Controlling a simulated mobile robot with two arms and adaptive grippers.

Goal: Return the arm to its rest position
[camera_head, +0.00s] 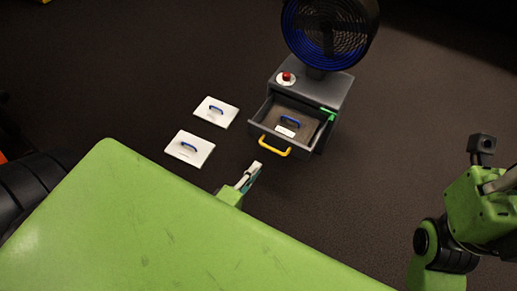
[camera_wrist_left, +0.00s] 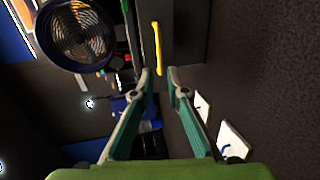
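My left gripper (camera_head: 250,176) reaches out past the green arm link in the head view, in front of the drawer's yellow handle (camera_head: 274,147) and apart from it. In the left wrist view, my left gripper (camera_wrist_left: 159,76) has its fingers parted with a gap and nothing between them. The yellow handle also shows in that view (camera_wrist_left: 157,48), beyond the fingertips. The grey drawer (camera_head: 259,131) is pulled open. My right arm stands at the right edge of the head view; its gripper (camera_head: 503,181) is partly cut off, so its state is unclear.
A grey cabinet (camera_head: 334,92) holds the drawer, with a red button (camera_head: 287,76) and a large blue-black fan (camera_head: 329,30) on top. A blue handle (camera_head: 291,121) is inside the drawer. Two white plates (camera_head: 229,119) (camera_head: 181,157) with blue handles lie left. Floor right of the cabinet is clear.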

